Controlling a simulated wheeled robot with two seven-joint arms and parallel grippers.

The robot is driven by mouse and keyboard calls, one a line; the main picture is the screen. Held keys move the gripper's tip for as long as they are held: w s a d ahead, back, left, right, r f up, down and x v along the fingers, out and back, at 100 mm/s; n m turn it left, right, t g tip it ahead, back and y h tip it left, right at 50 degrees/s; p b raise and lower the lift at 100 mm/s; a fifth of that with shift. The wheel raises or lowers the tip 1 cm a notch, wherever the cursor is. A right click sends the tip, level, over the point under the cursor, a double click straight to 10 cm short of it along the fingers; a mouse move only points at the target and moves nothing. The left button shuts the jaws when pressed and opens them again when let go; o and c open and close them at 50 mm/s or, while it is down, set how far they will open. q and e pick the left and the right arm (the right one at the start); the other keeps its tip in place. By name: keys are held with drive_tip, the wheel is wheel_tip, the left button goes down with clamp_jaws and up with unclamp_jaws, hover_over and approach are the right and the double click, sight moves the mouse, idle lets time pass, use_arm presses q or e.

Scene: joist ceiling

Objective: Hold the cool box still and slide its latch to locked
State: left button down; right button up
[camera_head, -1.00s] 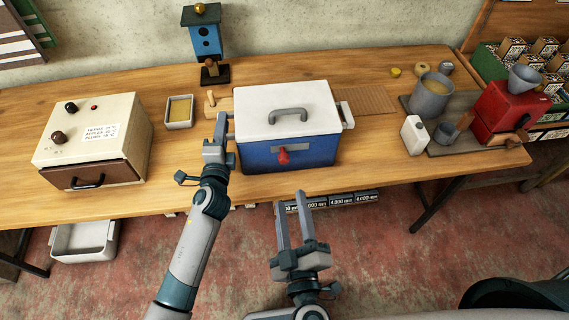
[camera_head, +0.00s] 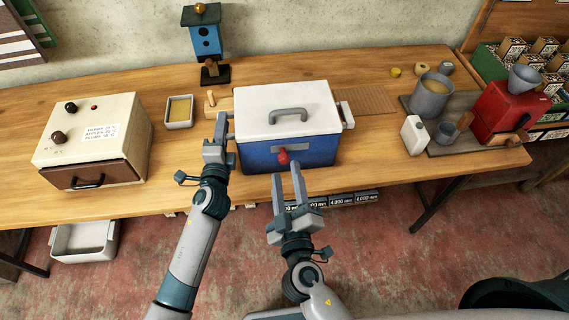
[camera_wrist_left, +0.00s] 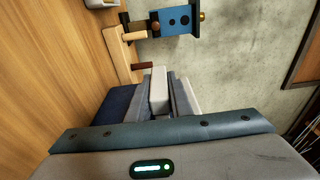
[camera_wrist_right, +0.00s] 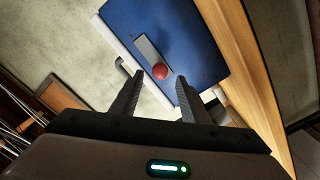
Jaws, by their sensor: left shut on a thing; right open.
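The cool box (camera_head: 310,152) is blue with a white lid (camera_head: 262,105) and a grey top handle. Its red latch knob (camera_head: 283,156) sits towards the left of a grey plate (camera_head: 299,152) on the front. My left gripper (camera_head: 221,124) is shut on the box's pale left side handle (camera_wrist_left: 159,90). My right gripper (camera_head: 286,171) is open, its fingers pointing at the knob from the front. In the right wrist view the red knob (camera_wrist_right: 160,71) appears between the fingertips; contact cannot be told.
A cream box with a drawer (camera_head: 95,142) and a small tray (camera_head: 179,111) stand to the left. A blue birdhouse (camera_head: 205,45) is behind. A white bottle (camera_head: 415,135), grey pot (camera_head: 430,97) and red machine (camera_head: 503,110) stand right. The table's front edge runs below the box.

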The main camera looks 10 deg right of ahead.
sight(284, 162)
drive_tip(key=shift+w, duration=2)
